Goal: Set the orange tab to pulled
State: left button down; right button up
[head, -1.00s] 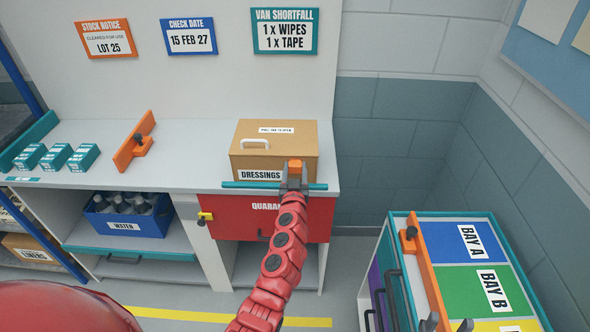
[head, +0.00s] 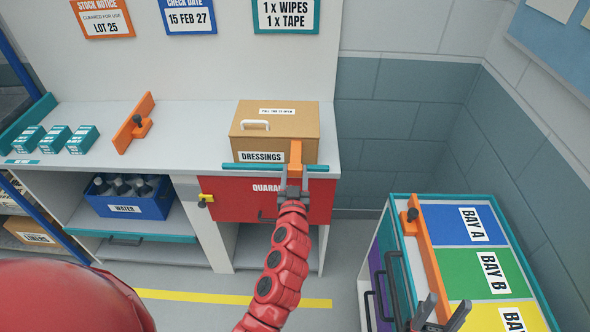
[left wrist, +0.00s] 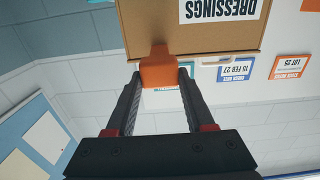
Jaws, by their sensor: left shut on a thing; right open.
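The orange tab (head: 295,153) stands out from the front of the cardboard box labelled DRESSINGS (head: 230,139), near its right end. My left gripper (head: 294,178) is shut on the tab's near end, in front of the counter edge and apart from the box. In the left wrist view the tab (left wrist: 158,68) sits between the two fingertips and reaches to the upside-down box (left wrist: 215,38). The fingers hide part of the tab's near end. My right gripper (head: 441,311) is open and empty at the lower right, by the bay cabinet.
A teal rail (head: 243,167) runs along the counter edge above the red quarantine drawer (head: 235,205). An orange bracket (head: 128,133) and teal boxes stand on the counter to the left. The cabinet with coloured bays (head: 480,262) is at right.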

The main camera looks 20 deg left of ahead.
pick_arm(q)
jog(key=shift+c, duration=1.2)
grip_release()
jog(key=b+v, duration=0.4)
jog(key=v, duration=1.3)
jog(key=shift+s, duration=0.25)
jog(key=shift+d+r, duration=0.1)
